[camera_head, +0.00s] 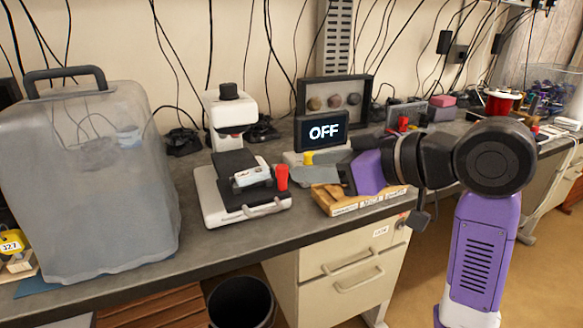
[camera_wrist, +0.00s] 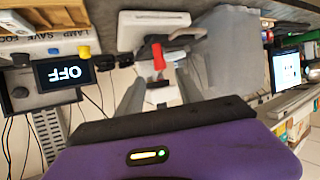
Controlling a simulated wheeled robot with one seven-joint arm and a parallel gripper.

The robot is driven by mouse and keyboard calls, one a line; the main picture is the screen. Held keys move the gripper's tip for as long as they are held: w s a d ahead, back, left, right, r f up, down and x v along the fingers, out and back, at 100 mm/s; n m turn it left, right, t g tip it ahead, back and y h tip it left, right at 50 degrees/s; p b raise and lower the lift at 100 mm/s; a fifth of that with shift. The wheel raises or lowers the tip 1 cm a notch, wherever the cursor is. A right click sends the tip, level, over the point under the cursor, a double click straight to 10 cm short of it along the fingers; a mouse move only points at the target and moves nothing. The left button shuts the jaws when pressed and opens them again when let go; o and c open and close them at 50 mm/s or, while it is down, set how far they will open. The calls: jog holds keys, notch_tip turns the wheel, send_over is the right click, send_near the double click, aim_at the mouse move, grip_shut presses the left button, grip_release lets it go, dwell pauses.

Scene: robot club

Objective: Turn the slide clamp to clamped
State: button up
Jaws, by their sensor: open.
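The slide clamp is a red lever (camera_head: 281,177) standing at the right side of the microscope's (camera_head: 229,108) dark stage, beside a pale slide (camera_head: 252,174). The lever also shows in the wrist view (camera_wrist: 158,56), in line with the gap between my fingers. My gripper (camera_head: 298,174) is to the right of the lever, with grey fingers pointing left towards it. In the wrist view my gripper (camera_wrist: 160,88) is open and empty. The fingertips look close to the lever, but I cannot tell whether they touch it.
A screen reading OFF (camera_head: 323,130) stands behind my gripper, with a yellow knob (camera_head: 308,158) near it. A wooden tray (camera_head: 342,203) lies below my gripper. A large translucent cover (camera_head: 95,185) fills the bench's left. A black bin (camera_head: 241,300) stands beneath the bench.

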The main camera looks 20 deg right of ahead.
aim_at(285, 168)
jog(key=x, duration=0.6)
jog(key=shift+w+a+b, duration=0.25)
jog(key=shift+b, duration=0.1)
